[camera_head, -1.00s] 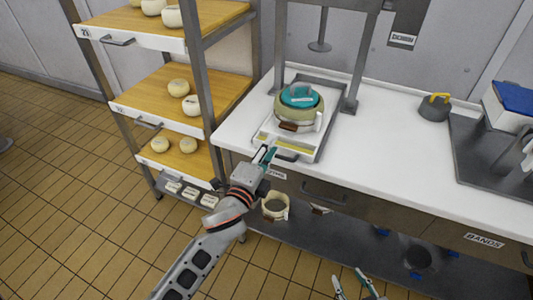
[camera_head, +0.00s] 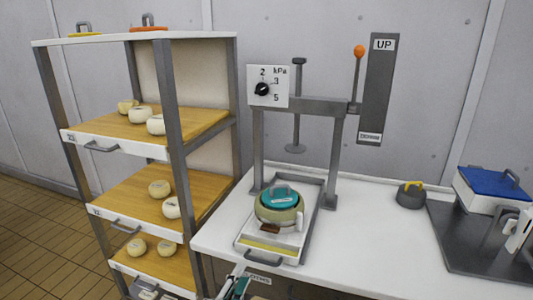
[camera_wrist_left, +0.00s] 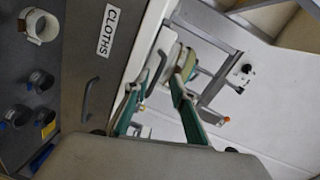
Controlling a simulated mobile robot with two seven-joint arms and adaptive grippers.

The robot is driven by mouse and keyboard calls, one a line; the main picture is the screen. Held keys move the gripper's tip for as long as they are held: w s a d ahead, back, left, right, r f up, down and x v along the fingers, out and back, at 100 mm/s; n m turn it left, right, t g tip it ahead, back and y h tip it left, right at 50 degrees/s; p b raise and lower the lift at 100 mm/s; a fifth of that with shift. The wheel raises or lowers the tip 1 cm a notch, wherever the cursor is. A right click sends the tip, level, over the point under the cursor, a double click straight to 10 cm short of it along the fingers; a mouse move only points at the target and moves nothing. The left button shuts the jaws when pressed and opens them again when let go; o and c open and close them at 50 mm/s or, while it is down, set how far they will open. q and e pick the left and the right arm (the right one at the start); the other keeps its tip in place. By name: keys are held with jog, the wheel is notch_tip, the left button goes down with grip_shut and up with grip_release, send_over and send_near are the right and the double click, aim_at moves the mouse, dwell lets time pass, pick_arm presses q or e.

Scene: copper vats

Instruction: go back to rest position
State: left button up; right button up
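My left gripper (camera_head: 238,286) shows only in part at the bottom edge of the head view, in front of the counter's front edge. In the left wrist view its two teal fingers (camera_wrist_left: 166,72) stand apart with nothing between them. A round cheese mould with a teal lid (camera_head: 281,204) sits on a tray (camera_head: 249,256) under the press, apart from the gripper. My right gripper is not in view.
The shelf rack (camera_head: 176,130) with several cheeses stands at the left. The press frame (camera_head: 338,150) rises behind the mould. The counter (camera_head: 375,240) is clear right of the tray, up to a dark weight (camera_head: 410,196) and a blue-lidded box (camera_head: 490,188). In the wrist view, a CLOTHS drawer (camera_wrist_left: 105,55) is close.

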pick_arm(q)
jog(key=s+a+f+n+g, duration=0.1)
jog(key=s+a+f+n, duration=0.3)
jog(key=s+f, duration=0.2)
jog(key=s+a+f+n+g+y, duration=0.1)
jog(key=s+a+f+n+g, duration=0.1)
jog(key=s+a+f+n, duration=0.2)
jog(key=s+a+f+n+g+y, duration=0.1)
jog(key=s+a+f+n, duration=0.3)
jog(key=s+f, duration=0.6)
jog(key=shift+s+a+f+n+g, duration=0.15)
jog(key=shift+s+a+n+g, duration=0.25)
jog(key=shift+n+g, duration=0.55)
